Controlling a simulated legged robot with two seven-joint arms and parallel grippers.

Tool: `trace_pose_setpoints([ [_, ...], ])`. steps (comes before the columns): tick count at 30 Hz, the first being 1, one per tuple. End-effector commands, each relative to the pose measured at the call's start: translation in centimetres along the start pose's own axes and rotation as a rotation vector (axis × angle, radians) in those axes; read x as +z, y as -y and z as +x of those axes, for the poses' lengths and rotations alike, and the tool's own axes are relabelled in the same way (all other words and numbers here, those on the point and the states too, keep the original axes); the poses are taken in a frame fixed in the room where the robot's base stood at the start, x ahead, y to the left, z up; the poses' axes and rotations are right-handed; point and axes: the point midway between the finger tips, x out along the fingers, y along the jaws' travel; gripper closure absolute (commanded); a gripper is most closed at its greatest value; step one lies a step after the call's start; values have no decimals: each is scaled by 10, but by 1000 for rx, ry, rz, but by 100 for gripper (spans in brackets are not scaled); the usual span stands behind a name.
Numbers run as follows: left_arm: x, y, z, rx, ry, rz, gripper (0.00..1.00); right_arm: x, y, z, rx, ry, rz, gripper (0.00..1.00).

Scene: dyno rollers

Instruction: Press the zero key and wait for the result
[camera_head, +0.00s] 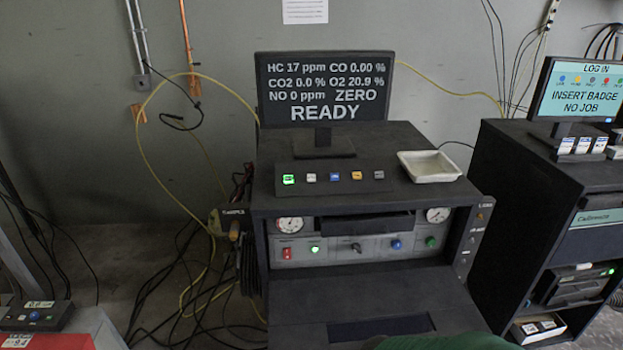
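A black monitor (325,88) stands on a dark analyser cabinet (400,140). Its screen reads HC 17 ppm, CO 0.00 %, CO2 0.0 %, O2 20.9 %, NO 0 ppm, ZERO and READY. A key strip (334,188) lies below the monitor with a lit green key (289,179), a white key (311,177), a blue key (334,176), an orange key (356,175) and a grey key (379,174). The key labels are too small to read, so I cannot tell which is the zero key. Neither gripper is in view.
A white tray (402,158) sits right of the keys. Below are gauges (289,225) and a switch panel (340,249). A second cabinet (508,180) at right carries a screen (580,90) reading INSERT BADGE, NO JOB. Loose cables (190,295) cover the floor at left.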

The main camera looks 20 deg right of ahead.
Motion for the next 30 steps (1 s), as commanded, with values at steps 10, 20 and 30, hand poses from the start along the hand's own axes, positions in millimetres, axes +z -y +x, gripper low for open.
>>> trace_pose_setpoints([
  [10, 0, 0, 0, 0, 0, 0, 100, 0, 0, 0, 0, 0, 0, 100],
  [20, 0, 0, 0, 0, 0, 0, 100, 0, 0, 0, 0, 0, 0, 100],
  [30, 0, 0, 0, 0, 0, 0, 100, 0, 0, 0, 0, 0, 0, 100],
])
